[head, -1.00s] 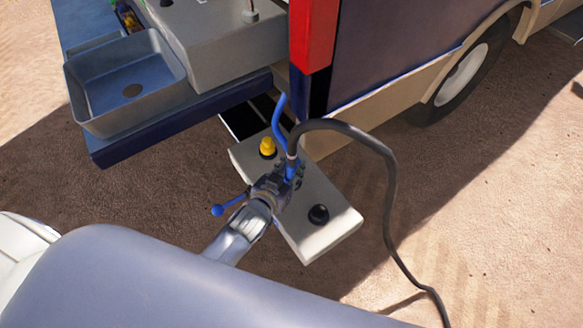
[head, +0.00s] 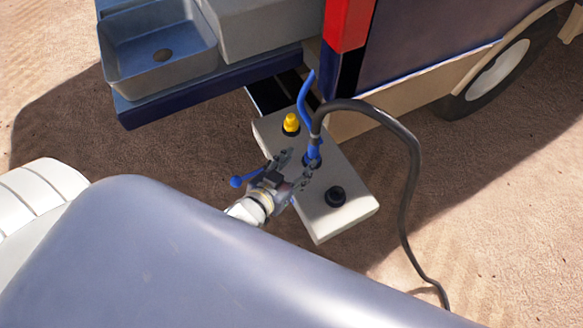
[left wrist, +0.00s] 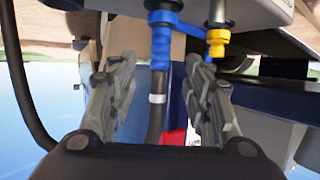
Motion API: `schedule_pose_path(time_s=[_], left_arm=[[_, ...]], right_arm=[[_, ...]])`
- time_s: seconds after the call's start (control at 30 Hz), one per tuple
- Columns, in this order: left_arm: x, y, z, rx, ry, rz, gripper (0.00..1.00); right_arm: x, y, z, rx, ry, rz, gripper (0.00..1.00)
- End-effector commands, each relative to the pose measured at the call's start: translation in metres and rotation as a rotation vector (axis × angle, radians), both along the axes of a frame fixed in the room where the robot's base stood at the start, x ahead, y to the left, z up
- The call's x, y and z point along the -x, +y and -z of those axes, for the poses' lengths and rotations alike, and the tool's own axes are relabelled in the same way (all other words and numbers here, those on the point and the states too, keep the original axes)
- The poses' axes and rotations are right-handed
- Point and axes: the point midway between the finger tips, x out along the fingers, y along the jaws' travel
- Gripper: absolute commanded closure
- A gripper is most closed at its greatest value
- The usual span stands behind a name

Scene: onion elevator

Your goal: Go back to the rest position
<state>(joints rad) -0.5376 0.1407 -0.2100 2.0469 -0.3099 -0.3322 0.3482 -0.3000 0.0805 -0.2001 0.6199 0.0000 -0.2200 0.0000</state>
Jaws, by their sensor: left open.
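My left gripper (head: 294,168) is open and empty, its fingers pointing at the control panel (head: 350,219). The blue connector (head: 313,152) stands in the panel with a dark grey hose (head: 408,165) running from it, just past the fingertips. In the left wrist view the blue connector (left wrist: 162,45) and hose (left wrist: 155,118) show between the two spread fingers (left wrist: 163,75); I cannot tell whether a finger touches them. A blue ball-ended lever (head: 237,182) sticks out left of the gripper. My right gripper is not in view.
A yellow cap (head: 291,123) and a black knob (head: 336,196) stand on the panel. A grey sink (head: 160,55) sits on a dark blue ledge (head: 205,85) at upper left. A vehicle wheel (head: 497,78) is at upper right. Bare ground lies at lower right.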

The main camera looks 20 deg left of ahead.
Motion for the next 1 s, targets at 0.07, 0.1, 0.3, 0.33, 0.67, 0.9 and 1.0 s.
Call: schedule_pose_path(time_s=[0.07,0.1,0.3,0.33,0.67,0.9,1.0], left_arm=[[0.011,0.001,-0.003,0.000,0.001,0.000,0.55],[0.014,0.002,-0.005,0.000,0.002,0.000,0.55],[0.023,0.004,-0.009,-0.001,0.000,-0.001,0.55],[0.023,0.004,-0.010,-0.001,0.000,-0.001,0.55],[0.026,0.013,-0.006,-0.022,0.067,-0.030,0.55],[0.055,0.038,0.007,-0.087,0.352,-0.088,0.55],[0.076,0.043,0.010,-0.109,0.479,-0.084,0.55]], right_arm=[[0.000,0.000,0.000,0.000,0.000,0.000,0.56],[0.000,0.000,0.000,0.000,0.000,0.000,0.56],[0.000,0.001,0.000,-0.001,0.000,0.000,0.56],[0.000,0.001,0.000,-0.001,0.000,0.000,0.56],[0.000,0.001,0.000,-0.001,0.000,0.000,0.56],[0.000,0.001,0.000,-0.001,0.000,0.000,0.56],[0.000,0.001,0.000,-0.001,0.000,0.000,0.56]])
